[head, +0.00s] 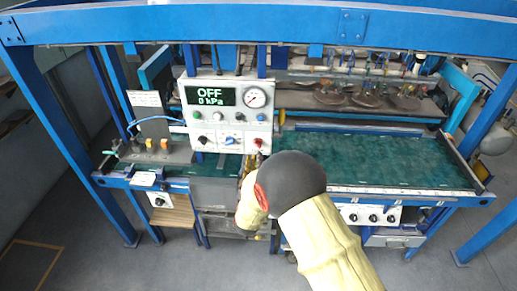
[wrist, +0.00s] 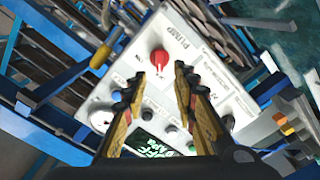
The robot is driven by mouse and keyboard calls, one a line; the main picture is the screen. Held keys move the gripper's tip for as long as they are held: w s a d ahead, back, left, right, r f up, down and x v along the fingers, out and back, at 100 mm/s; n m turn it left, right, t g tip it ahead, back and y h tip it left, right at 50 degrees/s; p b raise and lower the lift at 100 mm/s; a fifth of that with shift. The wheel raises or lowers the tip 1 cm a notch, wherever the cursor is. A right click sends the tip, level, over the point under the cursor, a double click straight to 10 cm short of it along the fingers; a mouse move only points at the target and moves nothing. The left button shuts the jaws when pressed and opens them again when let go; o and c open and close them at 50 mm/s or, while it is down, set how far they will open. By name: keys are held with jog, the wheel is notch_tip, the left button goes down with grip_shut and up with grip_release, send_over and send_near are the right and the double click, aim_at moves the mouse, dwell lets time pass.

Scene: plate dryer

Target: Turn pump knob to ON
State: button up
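The pump knob is a red knob (wrist: 159,58) on the white control panel (wrist: 200,70), beside the word PUMP in the wrist view. In the head view the red knob (head: 258,143) is at the panel's lower right. The panel's display (head: 210,96) reads OFF and 0 kPa. My gripper (wrist: 159,76) is open, with its two yellow-and-black fingers apart and nothing between them. In the wrist view the knob appears just beyond the fingertips, between their lines. In the head view my gripper (head: 255,163) is just below the knob, mostly hidden behind my wrist. Contact cannot be told.
A pressure gauge (head: 255,96), coloured buttons and a blue knob (head: 230,141) are on the same panel. A green work surface (head: 380,160) lies to the right. Blue frame posts (head: 45,130) stand around the machine. Floor on the left is clear.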

aim_at(257, 146)
jog(key=w, duration=0.7)
jog(key=shift+w+d+p, duration=0.2)
jog(key=shift+w+p, duration=0.05)
jog(key=shift+p, duration=0.1)
jog(key=shift+c, duration=0.3)
grip_shut()
